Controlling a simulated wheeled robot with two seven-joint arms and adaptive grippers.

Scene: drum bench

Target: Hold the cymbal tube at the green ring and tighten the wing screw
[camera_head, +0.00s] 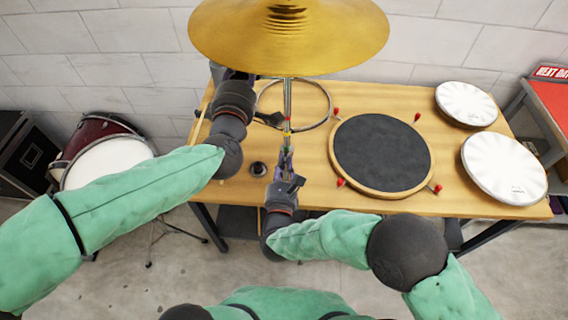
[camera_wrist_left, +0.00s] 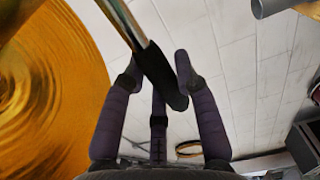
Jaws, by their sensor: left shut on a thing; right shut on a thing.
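The chrome cymbal tube (camera_head: 288,98) rises below the gold cymbal (camera_head: 288,38), which hides its top. The wing screw is too small and covered to make out clearly. My right gripper (camera_head: 285,160) is shut around that spot, just below the ring. In the left wrist view, the purple fingers of my left gripper (camera_wrist_left: 158,66) flank a tube (camera_wrist_left: 136,28) with a dark section. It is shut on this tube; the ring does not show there. The cymbal (camera_wrist_left: 40,90) fills the left side.
A black practice pad (camera_head: 382,145) with red screws lies right of the tube on the wooden bench (camera_head: 315,190). Two white drumheads (camera_head: 503,168) lie farther right. A hoop (camera_head: 325,97) lies behind the tube. A small dark round piece (camera_head: 258,169) sits left of my right gripper.

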